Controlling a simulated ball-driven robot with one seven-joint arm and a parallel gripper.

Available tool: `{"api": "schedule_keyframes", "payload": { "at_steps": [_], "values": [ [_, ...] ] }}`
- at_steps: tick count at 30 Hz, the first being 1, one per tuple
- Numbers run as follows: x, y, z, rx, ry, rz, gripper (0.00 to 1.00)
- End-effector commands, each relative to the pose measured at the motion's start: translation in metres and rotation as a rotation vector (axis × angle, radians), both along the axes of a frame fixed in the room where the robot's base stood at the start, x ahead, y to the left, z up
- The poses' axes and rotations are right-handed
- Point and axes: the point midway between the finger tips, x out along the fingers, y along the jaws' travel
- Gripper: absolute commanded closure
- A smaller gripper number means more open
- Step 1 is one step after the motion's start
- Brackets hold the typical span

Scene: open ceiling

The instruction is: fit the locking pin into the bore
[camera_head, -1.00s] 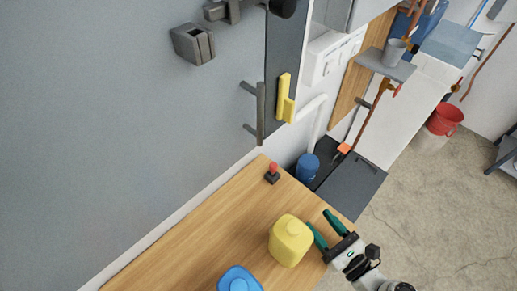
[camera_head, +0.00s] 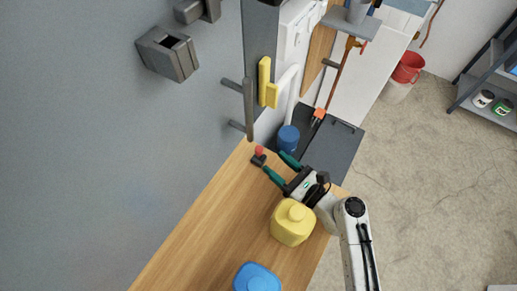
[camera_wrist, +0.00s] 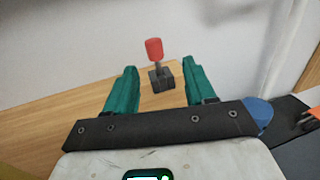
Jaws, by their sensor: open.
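A red-headed pin (camera_head: 259,150), which I take for the locking pin, stands upright in a small dark block (camera_head: 258,161) at the table's far end, near the wall. In the wrist view the red head (camera_wrist: 154,49) and dark block (camera_wrist: 160,78) lie ahead, framed between the fingers. My gripper (camera_head: 275,162) has two green fingers, spread apart and empty, pointing at the pin from the right; they also show in the wrist view (camera_wrist: 159,72). No contact with the pin is visible. I cannot tell which opening is the bore; a hollow dark grey bracket (camera_head: 167,55) is on the wall.
A yellow jug (camera_head: 292,224) stands on the wooden table (camera_head: 215,225) close to my arm, with a blue jug (camera_head: 257,279) nearer. A yellow handle (camera_head: 267,85) and grey bar (camera_head: 248,110) stick out above the pin. Floor is open at right.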

Motion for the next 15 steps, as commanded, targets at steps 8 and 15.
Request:
{"api": "schedule_keyframes", "payload": {
  "at_steps": [8,15],
  "values": [
    [0.023,0.03,0.006,0.001,0.0,0.003,0.45],
    [0.032,0.039,0.005,0.001,-0.001,0.002,0.45]
  ]
}}
